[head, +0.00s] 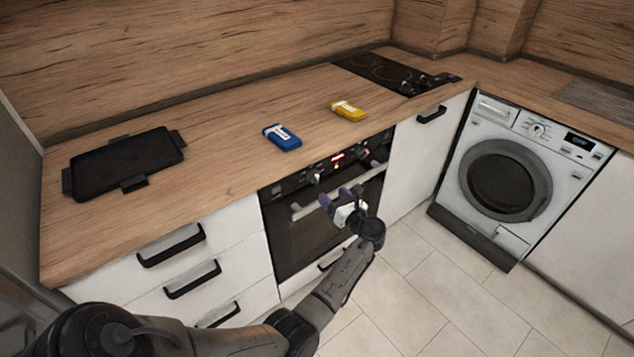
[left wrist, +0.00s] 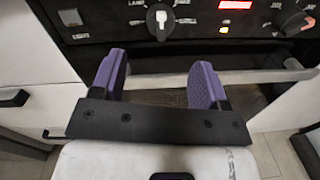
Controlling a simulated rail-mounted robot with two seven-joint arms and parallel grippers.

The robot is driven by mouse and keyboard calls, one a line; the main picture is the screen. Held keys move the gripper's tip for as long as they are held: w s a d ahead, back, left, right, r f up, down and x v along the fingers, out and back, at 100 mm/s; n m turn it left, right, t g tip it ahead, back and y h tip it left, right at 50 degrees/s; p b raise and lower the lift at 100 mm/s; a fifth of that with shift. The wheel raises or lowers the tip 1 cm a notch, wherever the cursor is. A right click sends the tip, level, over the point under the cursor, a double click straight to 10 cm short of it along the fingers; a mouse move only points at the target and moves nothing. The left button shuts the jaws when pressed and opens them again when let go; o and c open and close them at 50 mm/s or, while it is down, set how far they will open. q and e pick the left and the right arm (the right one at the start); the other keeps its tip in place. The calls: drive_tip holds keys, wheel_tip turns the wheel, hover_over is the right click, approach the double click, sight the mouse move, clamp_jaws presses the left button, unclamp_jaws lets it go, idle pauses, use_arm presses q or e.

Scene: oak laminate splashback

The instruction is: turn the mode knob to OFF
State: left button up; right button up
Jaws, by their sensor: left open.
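The oven's control panel carries a round knob (left wrist: 160,20) with a white pointer, at the top of the left wrist view; it also shows in the head view (head: 315,178). Printed words around it are cut off or too small to read fully; one looks like LAMP. I cannot read OFF. My left gripper (head: 341,196), with purple fingers, is in front of the oven, below the panel. In the left wrist view its open, empty fingers (left wrist: 160,62) sit below the knob, apart from it, one to each side. My right gripper is not in view.
A second knob (left wrist: 296,23) sits right of the lit red display (left wrist: 235,4). The oven's handle bar (head: 302,212) crosses below the panel. On the worktop lie a black griddle (head: 125,163), a blue box (head: 283,137) and a yellow box (head: 348,110). A washing machine (head: 520,180) stands at right.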

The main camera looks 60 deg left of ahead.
sight(317, 180)
use_arm(q)
drive_tip(key=a+b, duration=0.2)
drive_tip(key=a, duration=0.7)
drive_tip(key=shift+s+a+b, duration=0.1)
drive_tip(key=shift+a+b, duration=0.1)
drive_tip(key=shift+b, duration=0.1)
drive_tip(key=shift+c, duration=0.3)
drive_tip(key=c, duration=0.9)
drive_tip(key=shift+o, duration=0.2)
